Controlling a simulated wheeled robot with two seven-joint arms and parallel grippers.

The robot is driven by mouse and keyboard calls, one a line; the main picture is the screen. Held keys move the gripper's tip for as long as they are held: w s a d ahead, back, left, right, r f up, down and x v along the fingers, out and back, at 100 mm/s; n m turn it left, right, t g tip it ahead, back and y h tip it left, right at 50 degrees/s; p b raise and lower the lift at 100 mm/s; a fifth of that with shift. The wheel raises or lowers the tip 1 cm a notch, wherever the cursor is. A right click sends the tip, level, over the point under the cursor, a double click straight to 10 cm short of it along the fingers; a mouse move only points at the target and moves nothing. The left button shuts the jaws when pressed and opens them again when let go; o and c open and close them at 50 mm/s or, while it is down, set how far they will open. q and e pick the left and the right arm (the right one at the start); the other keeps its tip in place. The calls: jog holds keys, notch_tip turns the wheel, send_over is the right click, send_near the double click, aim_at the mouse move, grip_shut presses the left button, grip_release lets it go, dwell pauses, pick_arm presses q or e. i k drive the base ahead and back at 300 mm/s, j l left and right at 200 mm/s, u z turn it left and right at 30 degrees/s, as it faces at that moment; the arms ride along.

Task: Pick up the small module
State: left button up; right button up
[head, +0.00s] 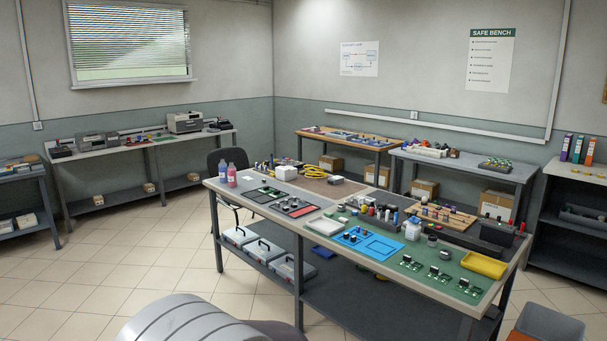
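The central workbench (245,199) holds several small electronic items, and I cannot tell which one is the small module. A row of small green circuit boards with dark and white parts, one of them here (438,273), lies on a green mat (425,291) at the bench's right front. A blue tray (377,248) with small dark parts sits left of them. A dark tray (291,206) with small red and dark parts lies farther left. Neither of my grippers shows in the head view.
A yellow tray (483,264) sits at the bench's right end. Bottles (232,173) stand at its left end. A black chair (228,164) stands behind it. Side benches (100,147) line the walls. Tiled floor (150,247) is open left of the bench.

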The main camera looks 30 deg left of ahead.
aim_at(335, 180)
jog(key=i+l+z, duration=0.3)
jog(key=l+z, duration=0.15)
jog(key=i+l+z, duration=0.6)
jog(key=i+z, duration=0.25)
jog(key=i+l+z, duration=0.1)
jog(key=i+z, duration=0.35)
jog(key=i+u, duration=0.35)
jog(key=i, duration=0.15)
jog(key=i+u, duration=0.35)
jog(key=i, duration=0.2)
jog(key=i+l+u, duration=0.35)
jog(key=i, duration=0.15)
jog(key=i+u, duration=0.3)
jog(key=i, duration=1.9)
jog(key=i+u, duration=0.2)
jog(key=i, duration=0.45)
jog(key=i+l+u, duration=0.15)
jog(key=i, duration=0.45)
jog(key=i+l+u, duration=0.2)
jog(key=i, duration=0.45)
jog(key=i+j+u, duration=0.15)
jog(key=u, duration=0.25)
jog(key=i+u, duration=0.8)
jog(key=i+l+u, duration=0.15)
jog(key=u, duration=0.25)
jog(key=i+j+u, duration=0.15)
jog(key=i+u, duration=0.25)
jog(key=i, duration=0.3)
jog(key=i+u, duration=0.4)
jog(key=i, duration=0.3)
